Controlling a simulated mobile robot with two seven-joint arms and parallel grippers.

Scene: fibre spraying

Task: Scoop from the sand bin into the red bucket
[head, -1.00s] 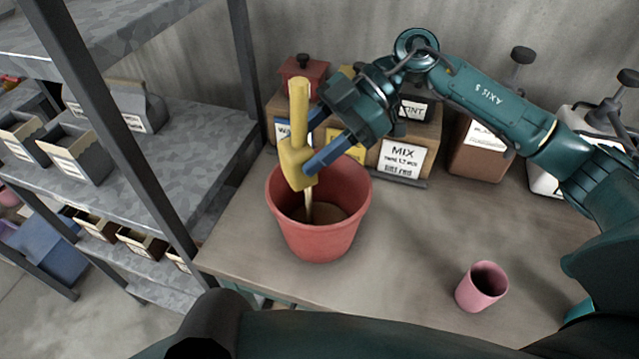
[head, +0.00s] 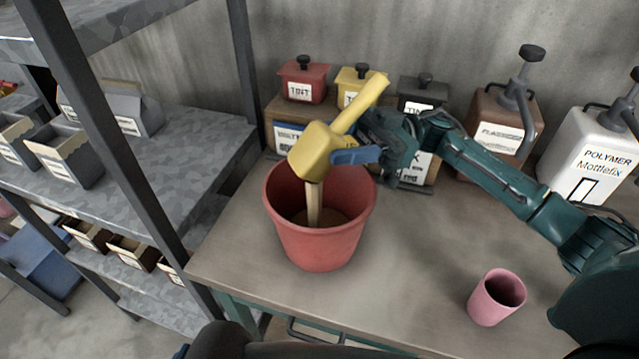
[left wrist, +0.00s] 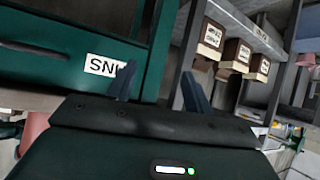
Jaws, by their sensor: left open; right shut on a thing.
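The red bucket (head: 318,240) stands upright on the workbench in the head view, with brown sand (head: 325,217) in its bottom. My right gripper (head: 352,154) is shut on a yellow scoop (head: 318,152) above the bucket. The scoop is tipped, its handle slanting up to the right. A thick tan stream (head: 315,203) runs from the scoop down into the bucket. My left gripper (left wrist: 160,86) is open and empty in the left wrist view, before a green front with a white label (left wrist: 103,66) starting "SN"; a finger covers its end. I cannot see inside a sand bin.
A pink cup (head: 496,297) stands at the bench's front right. Labelled tint boxes (head: 303,80), a brown jug (head: 500,125) and a white polymer jug (head: 590,150) line the back. A metal shelf (head: 170,160) with its post (head: 130,165) stands left of the bench.

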